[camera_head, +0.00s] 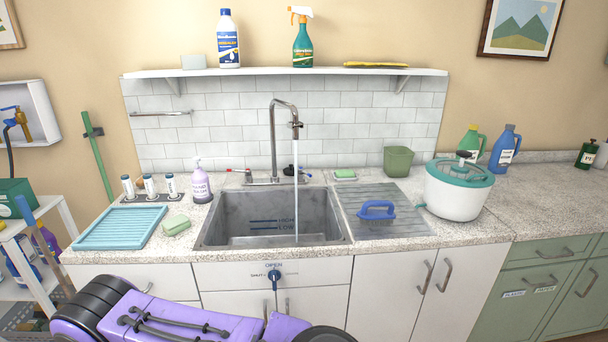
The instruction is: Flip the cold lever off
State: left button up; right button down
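The tap (273,135) stands behind the sink (225,228), with its tall spout bent over the basin. A thin pale stream of water (296,160) falls from the spout. The cold lever (303,174), with a bluish tip, is at the right of the tap base and points right. A dark shape beside it makes its exact angle hard to tell. The hot lever (238,171), with a red tip, is at the left and points left. Neither of my grippers is in view, and nothing touches the levers.
A lilac soap bottle (201,185) stands left of the tap, and a green sponge (345,174) lies right of it. A shelf (280,72) with bottles hangs above. A drain valve (274,276) is on the cabinet front. The air above the sink is mostly clear.

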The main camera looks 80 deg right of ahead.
aim_at(301, 170)
jog(key=z, duration=1.85)
